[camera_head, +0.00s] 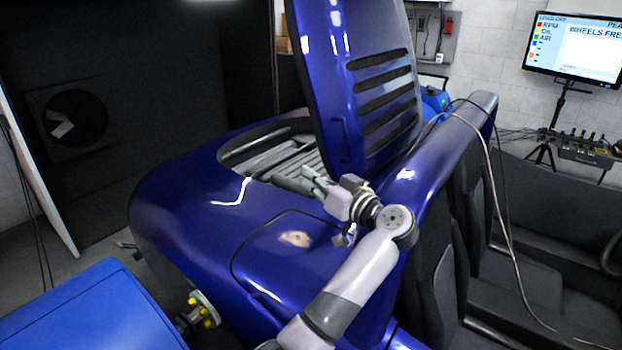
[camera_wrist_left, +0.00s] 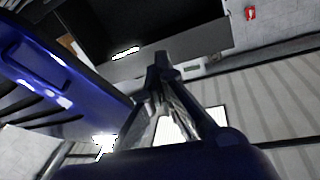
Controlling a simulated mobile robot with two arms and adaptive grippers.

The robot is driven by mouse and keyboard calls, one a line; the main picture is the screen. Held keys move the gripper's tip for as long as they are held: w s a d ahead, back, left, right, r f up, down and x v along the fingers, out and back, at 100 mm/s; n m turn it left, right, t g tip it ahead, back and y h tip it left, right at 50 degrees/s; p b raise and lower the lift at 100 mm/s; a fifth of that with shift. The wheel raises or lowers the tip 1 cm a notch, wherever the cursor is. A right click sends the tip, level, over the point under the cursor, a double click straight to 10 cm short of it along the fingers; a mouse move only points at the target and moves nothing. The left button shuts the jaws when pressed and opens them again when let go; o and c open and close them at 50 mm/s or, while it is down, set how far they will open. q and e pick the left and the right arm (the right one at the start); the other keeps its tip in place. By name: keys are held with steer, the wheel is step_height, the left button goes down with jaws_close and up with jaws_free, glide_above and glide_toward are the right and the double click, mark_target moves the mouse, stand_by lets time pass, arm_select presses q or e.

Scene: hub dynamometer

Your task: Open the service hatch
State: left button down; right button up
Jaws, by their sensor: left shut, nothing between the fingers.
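The service hatch (camera_head: 365,80) is a glossy blue lid with several dark slots. It stands raised and steeply tilted over the opening (camera_head: 265,150) in the blue car body, where grey machinery shows. Its slotted side also shows at the left of the left wrist view (camera_wrist_left: 55,80). My left gripper (camera_head: 307,172) is shut and empty, by the lower end of the raised hatch and over the opening's near edge in the head view. Its fingers meet at the tips in the left wrist view (camera_wrist_left: 161,62). I cannot tell whether it touches the hatch. My right gripper is not in view.
The blue car body (camera_head: 190,200) fills the middle. A blue box-shaped unit (camera_head: 90,310) stands at lower left, near a hub with yellow parts (camera_head: 203,310). Dark seats (camera_head: 470,210) are at right. A cable (camera_head: 505,230) hangs over the body. A monitor (camera_head: 575,48) stands behind.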

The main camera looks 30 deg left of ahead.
arm_select(q)
steer(key=c, duration=1.7)
jaws_free()
steer(key=shift+o, duration=0.2)
steer(key=v, duration=0.7)
steer(key=shift+d, duration=0.3)
steer(key=shift+c, duration=0.2)
